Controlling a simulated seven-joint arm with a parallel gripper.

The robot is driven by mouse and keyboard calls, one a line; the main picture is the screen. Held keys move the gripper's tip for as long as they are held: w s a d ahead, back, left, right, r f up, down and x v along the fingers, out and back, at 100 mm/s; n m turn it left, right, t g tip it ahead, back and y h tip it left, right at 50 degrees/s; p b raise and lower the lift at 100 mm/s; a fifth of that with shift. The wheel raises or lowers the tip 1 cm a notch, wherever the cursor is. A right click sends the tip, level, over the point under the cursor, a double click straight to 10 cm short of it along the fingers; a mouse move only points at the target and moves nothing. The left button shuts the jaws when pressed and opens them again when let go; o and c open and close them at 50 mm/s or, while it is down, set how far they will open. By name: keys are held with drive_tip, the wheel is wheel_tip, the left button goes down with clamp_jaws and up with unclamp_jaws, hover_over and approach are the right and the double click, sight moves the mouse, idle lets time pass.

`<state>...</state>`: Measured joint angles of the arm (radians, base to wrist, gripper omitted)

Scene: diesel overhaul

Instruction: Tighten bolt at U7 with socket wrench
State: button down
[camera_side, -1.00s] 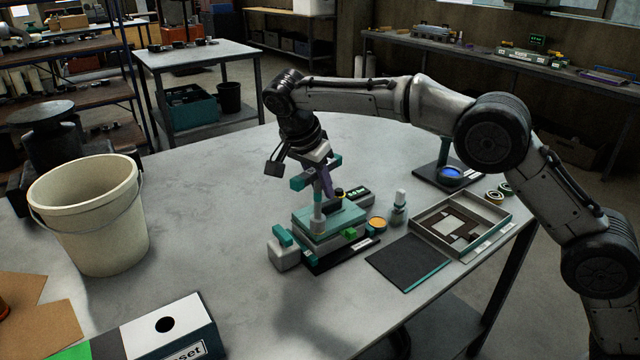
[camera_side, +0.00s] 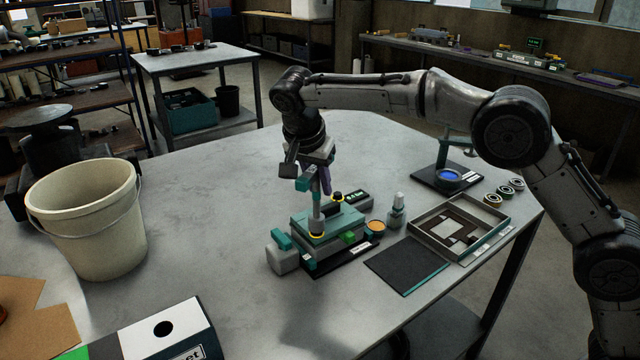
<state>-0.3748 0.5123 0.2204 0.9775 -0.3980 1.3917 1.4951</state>
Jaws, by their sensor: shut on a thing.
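A teal block fixture (camera_side: 352,222) sits on a dark base on the table. A socket wrench (camera_side: 316,208) with a teal handle and a grey shaft stands about upright over its top. My gripper (camera_side: 316,178) is shut on the wrench near its teal handle. The wrench's lower end meets the front left of the block's top, where a yellow ring (camera_side: 317,235) shows. The bolt under the socket is hidden, and I cannot read a U7 label. A second dark fitting with a yellow ring (camera_side: 337,197) stands at the back of the block.
A small display box (camera_side: 352,199) stands behind the block, with an orange-topped cup (camera_side: 376,227) and small bottle (camera_side: 397,210) to its right. A tray (camera_side: 495,233) and dark mat (camera_side: 405,264) lie further right. A bucket (camera_side: 85,225) stands left; the table between is clear.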

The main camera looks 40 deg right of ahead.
drive_tip(key=n+t+y, duration=0.1)
drive_tip(key=n, duration=0.3)
drive_tip(key=shift+w+a+r, duration=0.1)
drive_tip(key=shift+r, duration=0.05)
drive_tip(key=n+t+y, duration=0.1)
drive_tip(key=n, duration=0.2)
drive_tip(key=shift+w+a+n, duration=0.1)
drive_tip(key=shift+n, duration=0.3)
drive_tip(key=shift+w+a+n+y, duration=0.15)
drive_tip(key=shift+n+y, duration=0.75)
drive_tip(key=shift+n, duration=1)
drive_tip(key=shift+n+y, duration=0.4)
drive_tip(key=shift+n, duration=0.6)
drive_tip(key=shift+a, duration=0.1)
